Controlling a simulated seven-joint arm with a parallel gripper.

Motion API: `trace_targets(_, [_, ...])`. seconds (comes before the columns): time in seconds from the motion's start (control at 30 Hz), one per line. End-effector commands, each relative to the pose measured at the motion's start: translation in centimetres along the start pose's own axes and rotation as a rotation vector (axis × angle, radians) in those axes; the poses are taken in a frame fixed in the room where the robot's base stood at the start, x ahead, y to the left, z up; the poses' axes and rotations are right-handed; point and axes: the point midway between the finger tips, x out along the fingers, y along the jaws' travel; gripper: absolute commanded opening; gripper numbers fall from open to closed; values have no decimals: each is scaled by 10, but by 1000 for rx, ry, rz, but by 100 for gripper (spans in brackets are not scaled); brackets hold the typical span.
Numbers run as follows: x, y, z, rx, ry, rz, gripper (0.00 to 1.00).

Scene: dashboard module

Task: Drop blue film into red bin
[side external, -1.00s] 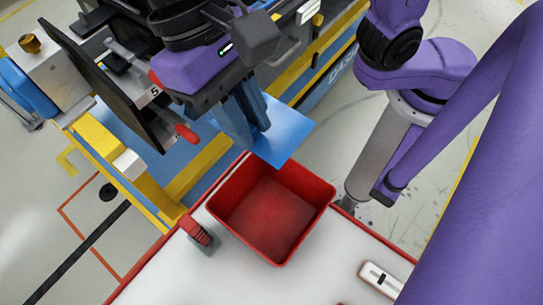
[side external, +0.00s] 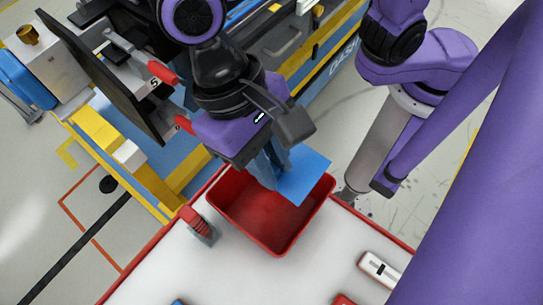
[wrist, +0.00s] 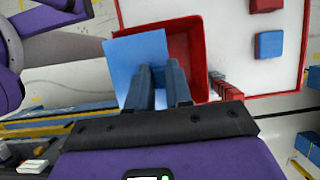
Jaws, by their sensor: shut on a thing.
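The blue film (side external: 306,174) is a flat, square blue sheet held in my gripper (side external: 270,182), whose fingers are shut on it. In the side external view the film overlaps the right and back part of the red bin (side external: 262,222). The red bin is an open box on the white table and its visible floor looks empty. In the wrist view the film (wrist: 138,62) hangs off the left side of my gripper (wrist: 160,72) and covers the left part of the red bin (wrist: 206,68). The exact height of the film over the bin is hard to tell.
The white table (side external: 215,272) has a red edge. A red and grey clamp-like part (side external: 199,224) stands left of the bin, and a white device (side external: 380,269) lies to the right. A fixture with a black panel (side external: 112,82) stands behind left. Blue blocks (wrist: 269,45) show in the wrist view.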

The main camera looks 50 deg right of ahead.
Motion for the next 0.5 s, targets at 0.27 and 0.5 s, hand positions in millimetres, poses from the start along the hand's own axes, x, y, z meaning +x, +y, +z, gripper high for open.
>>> trace_targets(0.27, [2,0,-1,0,0,0,0])
trace_targets(0.5, [1,0,-1,0,0,0,49])
